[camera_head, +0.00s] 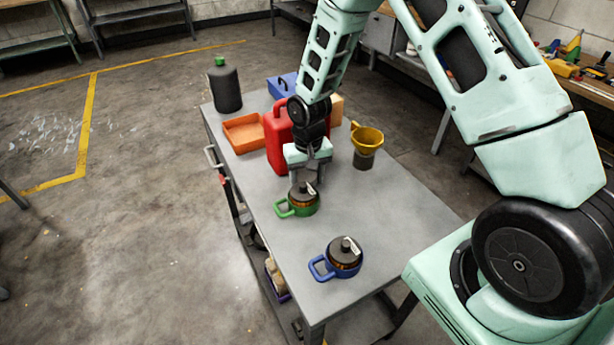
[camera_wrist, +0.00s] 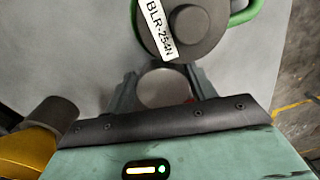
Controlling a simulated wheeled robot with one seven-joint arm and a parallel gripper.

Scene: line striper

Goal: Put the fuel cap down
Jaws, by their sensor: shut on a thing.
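My gripper (camera_head: 304,180) hangs over the grey table (camera_head: 250,190), pointing down between the red can and the green-handled pot. In the wrist view its two fingers are closed on a small round greyish piece (camera_wrist: 165,88), which I take for the fuel cap. In the head view the fingers and wrist mostly hide it, and I cannot tell whether it touches the table. The green-handled pot (camera_head: 303,203) has a dark lid and a white tag reading BLR-254N; the lid (camera_wrist: 188,32) shows just beyond the fingertips in the wrist view.
A red can (camera_head: 278,140) stands behind my gripper. A yellow funnel (camera_head: 367,138) on a dark base is to its right. A blue-handled pot (camera_head: 343,257) stands nearer. An orange tray (camera_head: 243,133) and dark bottle (camera_head: 225,88) are at the far left. The left-middle tabletop is bare.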

